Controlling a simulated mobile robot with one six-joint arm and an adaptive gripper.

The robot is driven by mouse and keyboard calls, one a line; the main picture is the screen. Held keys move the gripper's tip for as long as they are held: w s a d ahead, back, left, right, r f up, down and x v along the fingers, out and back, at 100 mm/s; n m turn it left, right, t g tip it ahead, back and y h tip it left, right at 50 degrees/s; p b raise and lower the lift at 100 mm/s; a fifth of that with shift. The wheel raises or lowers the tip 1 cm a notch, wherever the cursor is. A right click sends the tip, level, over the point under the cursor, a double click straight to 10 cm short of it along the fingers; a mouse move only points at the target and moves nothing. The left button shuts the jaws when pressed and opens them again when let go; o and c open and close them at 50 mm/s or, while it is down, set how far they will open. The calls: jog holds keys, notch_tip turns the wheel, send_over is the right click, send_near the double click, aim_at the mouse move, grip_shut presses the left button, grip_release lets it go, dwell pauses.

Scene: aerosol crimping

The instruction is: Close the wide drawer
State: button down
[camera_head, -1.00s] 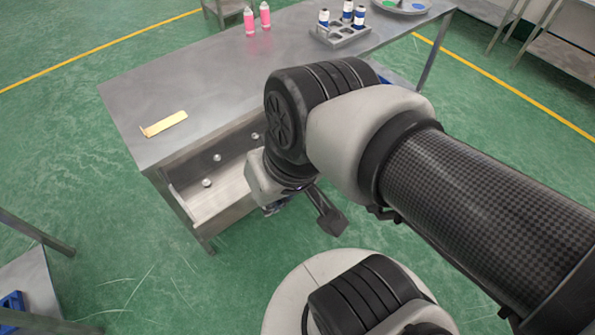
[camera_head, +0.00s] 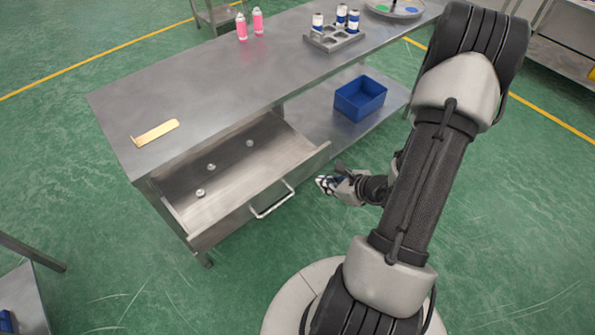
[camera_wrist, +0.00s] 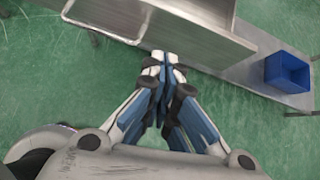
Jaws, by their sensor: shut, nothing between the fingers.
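The wide drawer (camera_head: 228,205) stands pulled out from under the steel table, with a bar handle (camera_head: 272,199) on its front. Several small round metal pieces (camera_head: 211,167) lie inside it. My gripper (camera_head: 322,183) is shut and empty, to the right of the drawer front and apart from the handle. In the wrist view, my gripper (camera_wrist: 160,58) points toward the drawer (camera_wrist: 185,28) at the top of the picture.
The steel table top (camera_head: 215,90) carries a yellow strip (camera_head: 155,133), two pink cans (camera_head: 250,24) and a grey rack (camera_head: 335,38) with several bottles. A blue bin (camera_head: 360,97) sits on the lower shelf (camera_head: 318,118). Green floor is free in front of the drawer.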

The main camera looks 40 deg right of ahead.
notch_tip(320, 180, down, 4)
jog(key=s+d+m, duration=0.1)
jog(key=m, duration=0.1)
jog(key=b, duration=0.3)
send_near(300, 180)
notch_tip(300, 180, down, 3)
jog(key=s, duration=0.1)
jog(key=shift+h, duration=0.3)
jog(key=shift+w+a+b, duration=0.2)
jog(key=shift+w+a, duration=0.05)
jog(key=shift+w, duration=0.8)
jog(key=shift+w+a+b, duration=0.15)
jog(key=shift+w+a, duration=0.15)
jog(key=shift+w, duration=0.75)
